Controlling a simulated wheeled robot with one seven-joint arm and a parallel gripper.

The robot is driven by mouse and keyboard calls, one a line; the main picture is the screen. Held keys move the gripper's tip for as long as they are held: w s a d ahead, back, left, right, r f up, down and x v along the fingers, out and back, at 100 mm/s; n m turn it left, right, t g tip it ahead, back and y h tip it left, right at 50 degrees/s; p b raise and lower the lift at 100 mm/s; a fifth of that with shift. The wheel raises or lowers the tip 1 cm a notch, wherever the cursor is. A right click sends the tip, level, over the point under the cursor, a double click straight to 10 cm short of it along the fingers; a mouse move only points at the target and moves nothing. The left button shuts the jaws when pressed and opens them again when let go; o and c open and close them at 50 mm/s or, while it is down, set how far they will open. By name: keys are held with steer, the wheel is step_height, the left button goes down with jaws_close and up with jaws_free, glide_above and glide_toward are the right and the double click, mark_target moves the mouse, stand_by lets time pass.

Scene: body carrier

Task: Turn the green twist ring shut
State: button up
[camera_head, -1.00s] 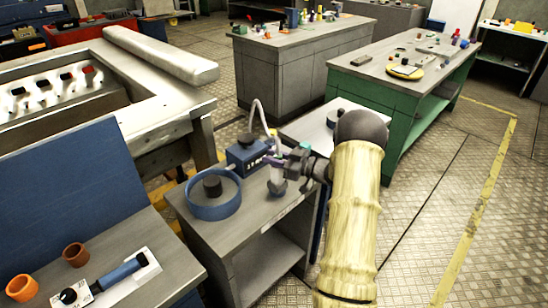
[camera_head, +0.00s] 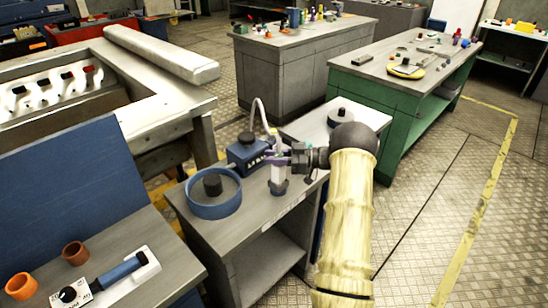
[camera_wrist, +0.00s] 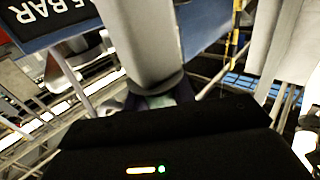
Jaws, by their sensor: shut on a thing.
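My gripper (camera_head: 277,160), with purple fingertips, reaches in from the right in the head view. It is shut around a pale upright cylinder (camera_head: 279,175) on the small grey bench. The cylinder stands on a dark round base (camera_head: 278,188). In the wrist view a thick grey cylinder (camera_wrist: 145,40) runs down to a dark flange (camera_wrist: 155,84) just beyond my black gripper housing. A dim greenish patch (camera_wrist: 184,92) shows below the flange. I cannot tell whether it is the green twist ring, which I do not clearly see.
A blue box (camera_head: 247,154) with a pale hose (camera_head: 261,112) stands just behind the cylinder. A blue round tray (camera_head: 214,209) with a dark knob is to its left. A pale side table (camera_head: 308,126) with a dark disc (camera_head: 341,116) lies behind my arm.

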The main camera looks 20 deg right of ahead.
steer(key=o, duration=1)
steer(key=b+v, duration=0.2)
steer(key=v, duration=1.5)
steer(key=shift+d+b, duration=0.2)
steer(key=shift+b, duration=0.15)
